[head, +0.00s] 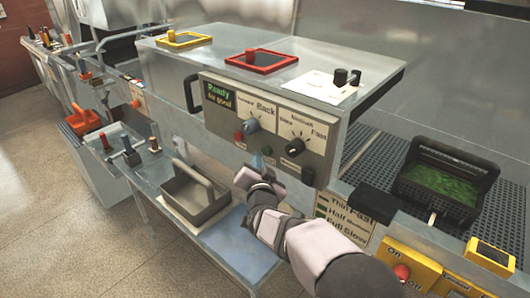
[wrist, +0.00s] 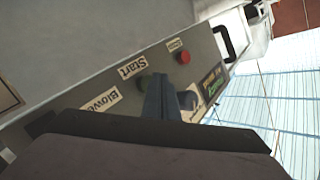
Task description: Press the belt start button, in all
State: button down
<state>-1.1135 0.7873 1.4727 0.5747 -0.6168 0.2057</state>
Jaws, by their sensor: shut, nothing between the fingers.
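The grey control panel (head: 277,108) faces out from the steel machine, with two dials. In the wrist view a green button (wrist: 143,82) sits by the "Start" label (wrist: 132,66), partly hidden behind my fingers. A red button (wrist: 184,58) is beside it and also shows in the head view (head: 238,136). My gripper (head: 257,161) is shut and empty, its blue fingertips just in front of the panel's lower edge; they also show in the wrist view (wrist: 158,98), over the green button. I cannot tell whether they touch it.
A "Ready" display (head: 218,97) is at the panel's upper left, with a black handle (head: 191,93) beside it. A grey basket (head: 194,199) stands on the shelf below. At right are a black bin of green material (head: 440,182) and a yellow switch box (head: 408,265).

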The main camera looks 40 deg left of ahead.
jog(key=shift+w, duration=0.2)
jog(key=shift+w+b, duration=0.25)
jog(key=shift+b, duration=0.05)
